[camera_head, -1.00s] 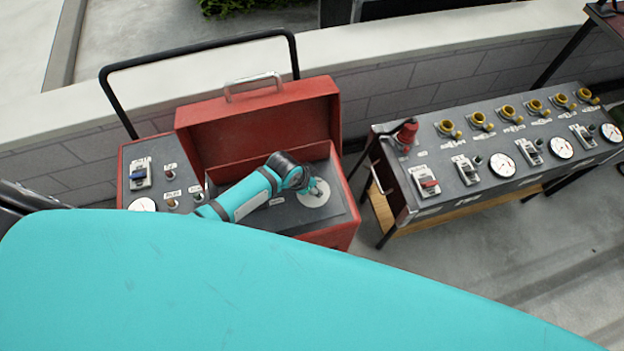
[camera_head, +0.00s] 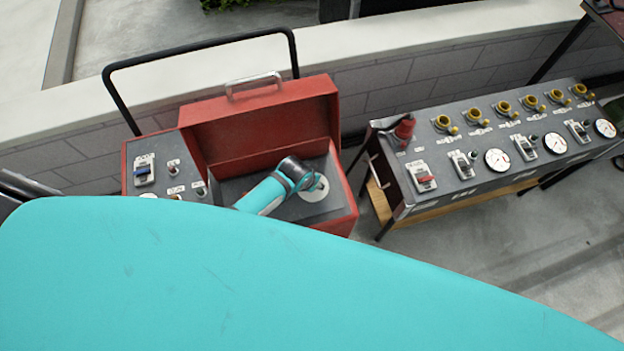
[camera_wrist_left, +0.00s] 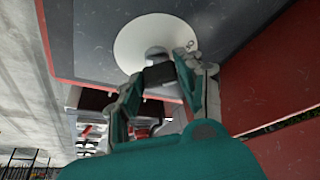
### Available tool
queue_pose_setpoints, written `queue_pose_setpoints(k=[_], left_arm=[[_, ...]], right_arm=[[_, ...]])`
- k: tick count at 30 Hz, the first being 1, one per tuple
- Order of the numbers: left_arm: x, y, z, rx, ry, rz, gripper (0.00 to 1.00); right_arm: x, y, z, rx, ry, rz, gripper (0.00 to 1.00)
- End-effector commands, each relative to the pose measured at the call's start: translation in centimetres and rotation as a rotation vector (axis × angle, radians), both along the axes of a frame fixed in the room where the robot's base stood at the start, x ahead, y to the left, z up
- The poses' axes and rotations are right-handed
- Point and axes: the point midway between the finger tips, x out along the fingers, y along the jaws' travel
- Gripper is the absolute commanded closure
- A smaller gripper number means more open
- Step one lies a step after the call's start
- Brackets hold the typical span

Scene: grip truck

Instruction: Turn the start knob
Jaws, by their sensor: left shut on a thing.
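The start knob (camera_wrist_left: 156,53) is a small grey knob at the centre of a white round dial (camera_wrist_left: 128,52) in the left wrist view. In the head view the dial (camera_head: 316,194) lies on the dark panel inside the open red box (camera_head: 345,213). My left gripper (camera_wrist_left: 160,72) is at the dial, with its fingers closed around the knob. In the head view the gripper (camera_head: 314,182) is small and partly hidden by its own wrist, and the knob itself is hidden. My right gripper is in neither current view.
The red lid (camera_head: 262,127) stands open behind the panel. A side panel (camera_head: 150,178) with a blue switch is at the left, partly covered by my teal arm. A control bench (camera_head: 480,150) with gauges and yellow-capped fittings stands to the right. A low wall (camera_head: 400,75) runs behind.

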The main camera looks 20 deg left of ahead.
Motion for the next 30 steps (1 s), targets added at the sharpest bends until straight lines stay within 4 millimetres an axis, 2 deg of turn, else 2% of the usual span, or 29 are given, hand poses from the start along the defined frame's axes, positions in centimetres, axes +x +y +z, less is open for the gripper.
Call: queue_pose_setpoints(k=[3,4,9,20,25,30], left_arm=[[0.0,0.0,0.0,-0.001,-0.002,0.0,0.96],[0.0,0.0,0.0,-0.001,-0.002,0.0,0.61],[0.0,0.0,0.0,-0.001,-0.001,0.0,0.4],[-0.1,0.1,0.4,-0.001,-0.002,-0.001,0.4],[-0.9,0.2,2.2,-0.001,-0.002,-0.001,0.4],[-2.0,0.5,5.1,-0.001,-0.003,-0.001,0.4]], right_arm=[[0.0,0.0,0.0,0.0,0.0,0.0,0.33],[0.0,0.0,0.0,0.0,0.0,0.0,0.33],[0.0,0.0,0.0,0.0,0.0,0.0,0.33],[-0.1,-0.4,0.0,-0.004,0.001,0.002,0.33],[-0.1,-0.2,0.0,-0.002,0.001,0.001,0.33],[-0.1,-0.2,0.0,-0.002,0.001,0.001,0.33]])
